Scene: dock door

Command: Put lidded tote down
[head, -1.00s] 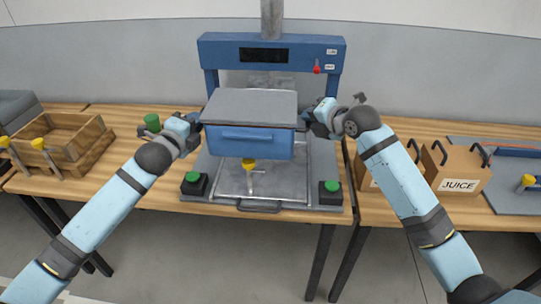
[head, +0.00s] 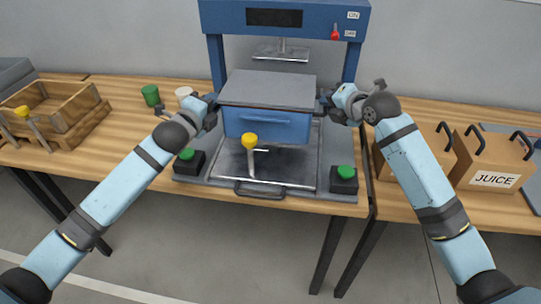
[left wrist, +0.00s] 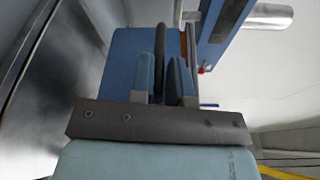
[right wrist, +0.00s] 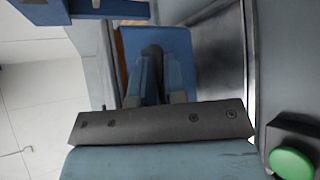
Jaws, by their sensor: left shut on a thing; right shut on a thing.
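The lidded tote (head: 268,122) is a blue box with a grey lid, in the middle of the head view. It is level over the metal tray of the press (head: 230,170); I cannot tell whether its base touches the tray. My left gripper (head: 214,104) is shut on the tote's left side handle, and the tote's blue end wall (left wrist: 120,60) shows in the left wrist view. My right gripper (head: 328,104) is shut on its right side handle, with the other end wall (right wrist: 178,50) in the right wrist view. The tote's underside is hidden.
The press frame (head: 290,17) stands behind the tote. A yellow-knobbed lever (head: 250,142) stands in front of it, between two green buttons (head: 186,154) (head: 346,172). A wooden crate (head: 62,108) and green cup (head: 150,95) are left; juice boxes (head: 495,165) are right.

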